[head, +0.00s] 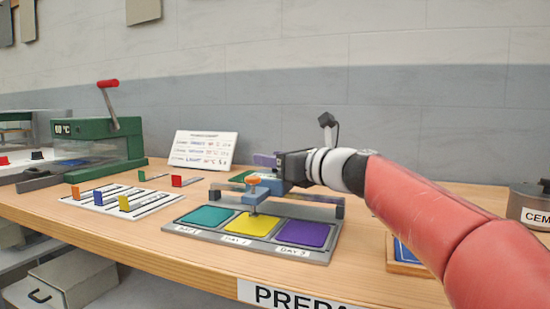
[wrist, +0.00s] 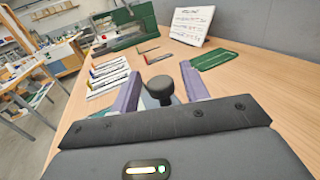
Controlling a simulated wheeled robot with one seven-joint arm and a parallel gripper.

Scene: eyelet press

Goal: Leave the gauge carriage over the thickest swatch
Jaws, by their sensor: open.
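A grey tray (head: 202,236) holds a teal swatch (head: 207,216), a yellow swatch (head: 249,224) and a purple swatch (head: 303,233), left to right. Their thicknesses are hard to tell apart. The blue-grey gauge carriage (head: 270,185), with an orange top and a thin probe, sits on a rail behind the tray. Its probe stands over the yellow swatch, in the middle. My gripper (wrist: 160,72) is open at the carriage. In the wrist view a dark round knob (wrist: 160,89) lies between the spread fingers, with gaps visible on both sides.
A green press (head: 105,145) with a red-tipped lever stands at the back left. A white rack (head: 120,200) with coloured markers lies left of the tray. A white card (head: 204,149) leans behind. A tin (head: 530,205) stands far right.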

